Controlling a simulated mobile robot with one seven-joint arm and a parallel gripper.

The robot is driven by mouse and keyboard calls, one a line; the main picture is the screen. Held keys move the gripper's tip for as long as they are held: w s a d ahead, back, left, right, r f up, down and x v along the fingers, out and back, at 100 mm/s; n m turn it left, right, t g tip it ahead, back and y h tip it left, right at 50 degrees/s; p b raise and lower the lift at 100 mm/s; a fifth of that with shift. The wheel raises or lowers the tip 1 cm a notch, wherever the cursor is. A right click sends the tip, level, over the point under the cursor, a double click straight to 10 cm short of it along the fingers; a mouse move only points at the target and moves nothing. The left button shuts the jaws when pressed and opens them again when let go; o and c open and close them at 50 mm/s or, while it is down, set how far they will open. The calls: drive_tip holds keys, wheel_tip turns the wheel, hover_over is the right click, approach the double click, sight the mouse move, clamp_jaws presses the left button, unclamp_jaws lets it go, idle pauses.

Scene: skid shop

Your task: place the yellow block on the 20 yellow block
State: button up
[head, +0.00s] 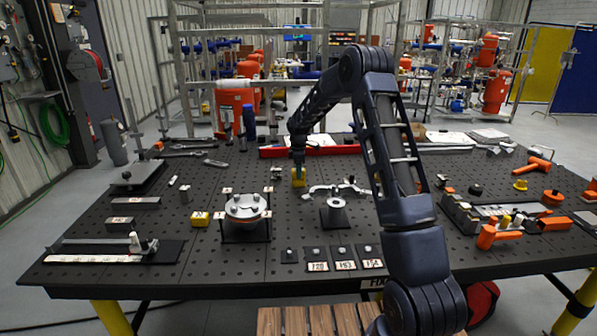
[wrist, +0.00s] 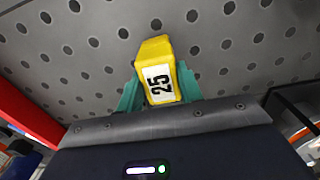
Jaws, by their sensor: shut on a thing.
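A yellow block (wrist: 156,50) with a white label reading 25 sits between the green fingers of my gripper (wrist: 160,88) in the wrist view. My gripper is shut on it. In the head view my gripper (head: 298,165) points down over the middle of the table, with the held yellow block (head: 298,180) at its tip. I cannot tell whether this block touches the table. Another yellow block (head: 200,219) sits on the table to the left, beside a round metal flange. Its label is too small to read.
The dark perforated table (head: 150,215) carries the round flange (head: 246,206) on a stand, a grey spool-like part (head: 336,212) and several labelled plates at the front. A red tray (head: 285,152) lies at the back. Orange tools (head: 497,236) crowd the right.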

drive_tip(key=shift+f, duration=0.1)
drive_tip(key=o, duration=1)
drive_tip(key=shift+o, duration=0.2)
